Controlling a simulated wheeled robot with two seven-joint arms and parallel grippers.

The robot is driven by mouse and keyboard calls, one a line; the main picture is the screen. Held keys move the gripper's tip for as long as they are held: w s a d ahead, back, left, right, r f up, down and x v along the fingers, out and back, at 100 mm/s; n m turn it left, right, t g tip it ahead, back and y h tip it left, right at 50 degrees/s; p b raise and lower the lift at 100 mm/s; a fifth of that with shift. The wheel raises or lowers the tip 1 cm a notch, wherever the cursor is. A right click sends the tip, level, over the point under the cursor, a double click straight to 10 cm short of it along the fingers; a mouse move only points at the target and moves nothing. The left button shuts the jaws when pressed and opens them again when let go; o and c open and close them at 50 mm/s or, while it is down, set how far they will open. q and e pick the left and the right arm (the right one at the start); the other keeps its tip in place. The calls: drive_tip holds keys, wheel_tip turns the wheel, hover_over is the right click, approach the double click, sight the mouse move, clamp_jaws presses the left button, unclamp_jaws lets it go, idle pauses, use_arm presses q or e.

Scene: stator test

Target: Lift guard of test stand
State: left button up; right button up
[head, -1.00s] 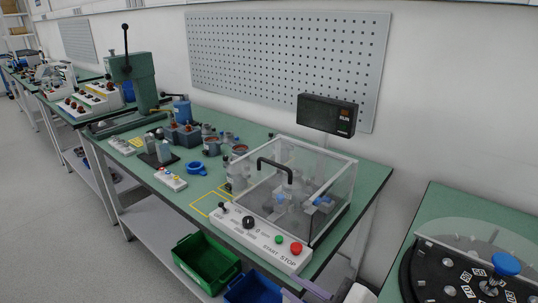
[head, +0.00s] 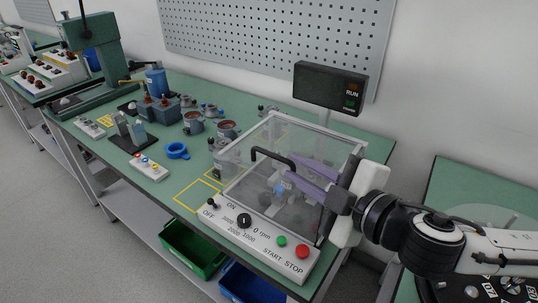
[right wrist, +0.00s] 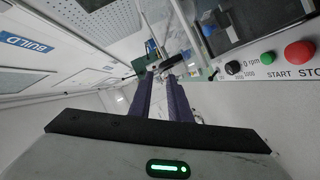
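The guard (head: 290,138) is a clear box with a pale frame and a black bar handle (head: 270,154) on top. It sits down over the test stand, whose white front panel (head: 258,230) has a black dial and green and red buttons. My right gripper (head: 288,168) comes in from the right, with its two purple fingers apart and their tips close to the handle. Whether they touch it, I cannot tell. In the right wrist view the fingers (right wrist: 166,80) point toward a dark bar near their tips. My left gripper is not in view.
A display reading RUN (head: 330,87) stands on a post behind the guard. Small motor parts, a blue ring (head: 177,151) and a green press (head: 95,55) are on the bench to the left. A green bin (head: 192,248) and a blue bin (head: 243,281) are below.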

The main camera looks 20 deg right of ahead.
sight(276, 157)
drive_tip(key=shift+w+a+f+b, duration=0.25)
drive_tip(key=shift+w+b, duration=0.3)
drive_tip(key=shift+b, duration=0.75)
drive_tip(key=shift+w+a+f+b, duration=0.15)
drive_tip(key=shift+w+f+b, duration=0.3)
drive_tip(key=shift+b, duration=0.85)
drive_tip(key=shift+w+b, duration=0.3)
drive_tip(key=shift+b, duration=0.3)
drive_tip(key=shift+w+a+b, duration=0.25)
drive_tip(key=shift+w+b, duration=0.25)
drive_tip(key=shift+b, duration=0.75)
drive_tip(key=x, duration=0.3)
drive_tip(key=shift+w+a+r, duration=0.15)
drive_tip(key=shift+w+r, duration=0.05)
drive_tip(key=shift+w, duration=0.15)
drive_tip(key=shift+x, duration=0.75)
drive_tip(key=shift+c, duration=0.3)
drive_tip(key=shift+f, duration=0.1)
clamp_jaws()
